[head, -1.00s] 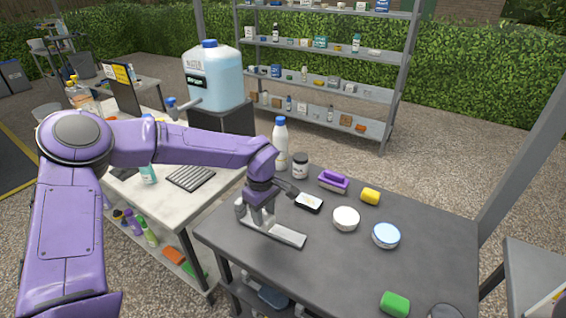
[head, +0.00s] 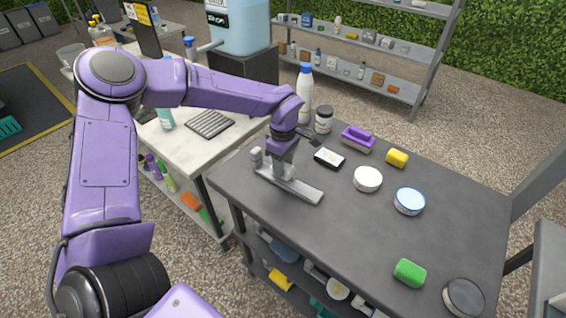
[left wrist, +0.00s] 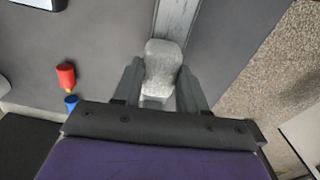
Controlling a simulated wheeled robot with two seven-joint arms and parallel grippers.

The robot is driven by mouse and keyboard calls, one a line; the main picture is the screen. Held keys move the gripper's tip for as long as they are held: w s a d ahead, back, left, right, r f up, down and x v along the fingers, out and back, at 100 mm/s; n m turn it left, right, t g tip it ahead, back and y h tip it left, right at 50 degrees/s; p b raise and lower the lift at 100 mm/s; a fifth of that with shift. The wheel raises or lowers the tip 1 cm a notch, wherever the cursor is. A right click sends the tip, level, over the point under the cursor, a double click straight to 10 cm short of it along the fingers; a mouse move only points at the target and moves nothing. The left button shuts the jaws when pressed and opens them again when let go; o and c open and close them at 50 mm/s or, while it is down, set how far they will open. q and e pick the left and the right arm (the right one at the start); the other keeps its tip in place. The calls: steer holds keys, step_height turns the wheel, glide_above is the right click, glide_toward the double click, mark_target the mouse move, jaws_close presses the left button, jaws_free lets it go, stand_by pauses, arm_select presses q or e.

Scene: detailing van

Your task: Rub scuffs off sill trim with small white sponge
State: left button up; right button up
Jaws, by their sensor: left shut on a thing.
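The sill trim (head: 307,191) is a pale grey metal strip lying on the dark table at its left side. In the left wrist view the trim (left wrist: 178,20) runs upward from the fingers. My left gripper (head: 282,170) is low over the trim's far half. In the left wrist view my left gripper (left wrist: 160,90) is shut on the small white sponge (left wrist: 163,62), which looks greyish and sits between both fingers. The sponge overlaps the trim there; I cannot tell whether they touch. In the head view the gripper hides most of the sponge. Scuffs are too small to make out. My right gripper is not in view.
On the dark table (head: 300,230) are a black-and-white box (head: 329,158), a purple brush (head: 358,139), a yellow piece (head: 397,158), round tins (head: 368,179) and a green block (head: 409,272). A white bottle (head: 304,100) and dark jar (head: 323,121) stand behind the gripper.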

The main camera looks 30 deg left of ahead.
arm_select(q)
steer(key=shift+s+r, duration=0.35)
steer(key=shift+s, duration=0.1)
steer(key=shift+w+f, duration=0.15)
steer(key=shift+w, duration=0.1)
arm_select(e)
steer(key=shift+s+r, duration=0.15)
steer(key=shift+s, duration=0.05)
arm_select(q)
steer(key=shift+s, duration=0.15)
steer(key=shift+f, duration=0.55)
steer(key=shift+d, duration=0.15)
